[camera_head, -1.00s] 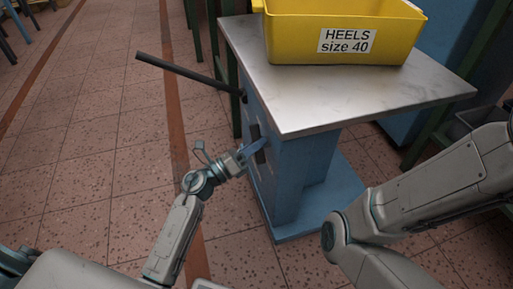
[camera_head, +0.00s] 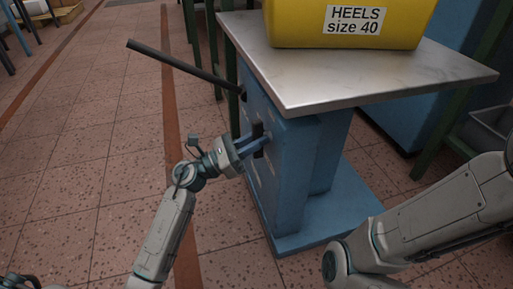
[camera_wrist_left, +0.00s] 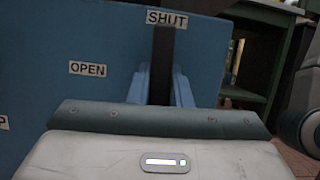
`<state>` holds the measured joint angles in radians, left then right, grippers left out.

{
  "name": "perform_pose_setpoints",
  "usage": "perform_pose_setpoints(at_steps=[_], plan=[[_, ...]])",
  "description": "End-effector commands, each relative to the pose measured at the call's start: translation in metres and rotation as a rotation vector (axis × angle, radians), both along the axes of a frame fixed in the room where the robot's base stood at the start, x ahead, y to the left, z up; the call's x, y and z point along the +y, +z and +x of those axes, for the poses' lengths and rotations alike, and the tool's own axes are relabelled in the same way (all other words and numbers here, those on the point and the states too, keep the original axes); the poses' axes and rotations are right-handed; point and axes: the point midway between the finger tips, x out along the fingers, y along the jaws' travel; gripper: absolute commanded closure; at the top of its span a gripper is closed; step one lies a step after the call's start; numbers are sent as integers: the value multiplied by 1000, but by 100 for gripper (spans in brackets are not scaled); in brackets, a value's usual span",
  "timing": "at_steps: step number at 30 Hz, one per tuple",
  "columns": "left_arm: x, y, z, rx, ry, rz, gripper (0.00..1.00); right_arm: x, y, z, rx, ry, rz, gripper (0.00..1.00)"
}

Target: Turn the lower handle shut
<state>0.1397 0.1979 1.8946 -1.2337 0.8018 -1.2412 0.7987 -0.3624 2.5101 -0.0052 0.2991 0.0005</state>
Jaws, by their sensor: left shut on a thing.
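The lower handle (camera_head: 258,131) is a short black bar on the side of the blue cabinet (camera_head: 300,160), under the metal top. In the left wrist view the handle (camera_wrist_left: 163,60) stands upright, its top end just under the SHUT label (camera_wrist_left: 167,19). The OPEN label (camera_wrist_left: 88,69) is to its left. My left gripper (camera_head: 250,144) is shut on the handle. In the left wrist view its blue fingers (camera_wrist_left: 160,84) stand on either side of the bar. The handle's lower part is hidden behind the gripper. My right arm shows at the right, but its gripper is out of view.
A long black bar (camera_head: 180,66) sticks out to the left from the cabinet above my left gripper. A yellow bin (camera_head: 290,25) labelled HEELS size 40 stands on the metal top (camera_head: 310,82). The tiled floor (camera_head: 90,170) at left is clear.

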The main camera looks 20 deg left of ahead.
Motion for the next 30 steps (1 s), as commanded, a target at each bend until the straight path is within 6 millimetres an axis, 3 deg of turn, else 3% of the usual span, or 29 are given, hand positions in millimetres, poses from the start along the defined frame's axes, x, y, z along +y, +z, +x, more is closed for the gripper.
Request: perform_pose_setpoints(at_steps=[6,21,22,24,25,30], plan=[[0,-2,0,-47,0,34,100,0,-11,0,0,1,0,49],[0,-1,0,-61,0,45,100,0,-12,0,-1,2,-1,49],[0,-1,0,-61,0,45,78,0,-12,0,-1,2,-1,49],[0,-1,0,-60,-1,44,64,0,-12,0,-1,2,-1,49],[0,-1,0,-61,0,44,60,0,-12,0,-1,2,-1,49],[0,0,0,-60,0,42,60,0,-12,0,-1,2,-1,49]])
